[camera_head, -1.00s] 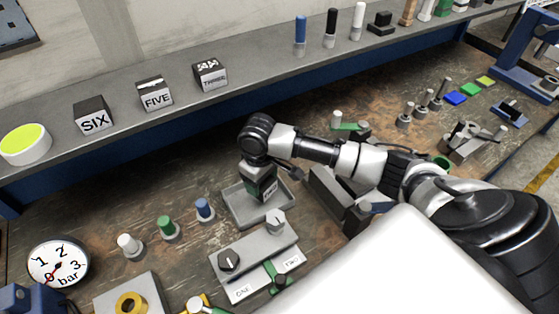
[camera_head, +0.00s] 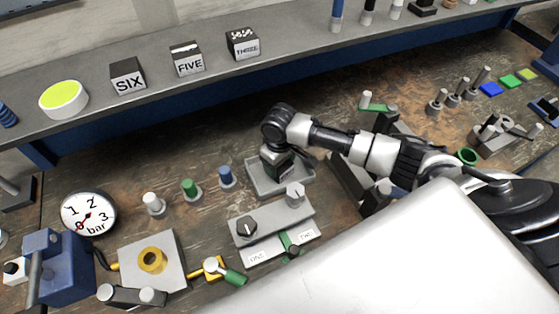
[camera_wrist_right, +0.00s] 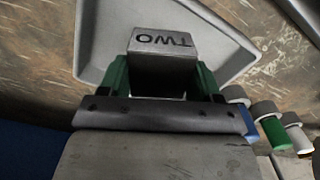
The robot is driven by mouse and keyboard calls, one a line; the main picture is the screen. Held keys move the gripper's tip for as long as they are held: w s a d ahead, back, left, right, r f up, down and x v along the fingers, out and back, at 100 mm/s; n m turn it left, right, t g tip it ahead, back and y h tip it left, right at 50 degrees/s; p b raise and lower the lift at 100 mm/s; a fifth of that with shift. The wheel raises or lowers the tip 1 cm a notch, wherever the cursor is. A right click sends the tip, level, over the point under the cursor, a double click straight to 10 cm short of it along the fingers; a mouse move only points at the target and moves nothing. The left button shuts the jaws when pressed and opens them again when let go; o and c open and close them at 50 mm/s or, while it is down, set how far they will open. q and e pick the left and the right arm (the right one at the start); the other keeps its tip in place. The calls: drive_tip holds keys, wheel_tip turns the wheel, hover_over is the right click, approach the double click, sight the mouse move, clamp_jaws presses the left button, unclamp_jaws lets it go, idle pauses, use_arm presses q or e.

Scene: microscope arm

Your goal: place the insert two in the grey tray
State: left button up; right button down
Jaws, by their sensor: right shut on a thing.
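The insert two is a grey block with "TWO" on its face (camera_wrist_right: 163,42) in the right wrist view. My right gripper (camera_wrist_right: 160,75) is shut on it, with green fingers on both sides. In the head view my right gripper (camera_head: 278,165) points down over the grey tray (camera_head: 255,182), and the insert is mostly hidden there. The tray also shows behind the insert in the right wrist view (camera_wrist_right: 98,45). I cannot tell whether the insert touches the tray floor. My left gripper is not in view.
Blocks SIX (camera_head: 127,77), FIVE (camera_head: 187,60) and THREE (camera_head: 243,44) stand on the back shelf. Blue (camera_head: 226,177), green (camera_head: 191,188) and white (camera_head: 153,203) pegs stand left of the tray. A grey switch panel (camera_head: 272,225) lies in front of it.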

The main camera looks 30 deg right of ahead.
drive_tip(key=shift+c, duration=1)
unclamp_jaws()
drive_tip(key=shift+r, duration=0.5)
wheel_tip(320, 180, up, 11)
drive_tip(key=b, duration=0.1)
drive_tip(key=shift+r, duration=0.1)
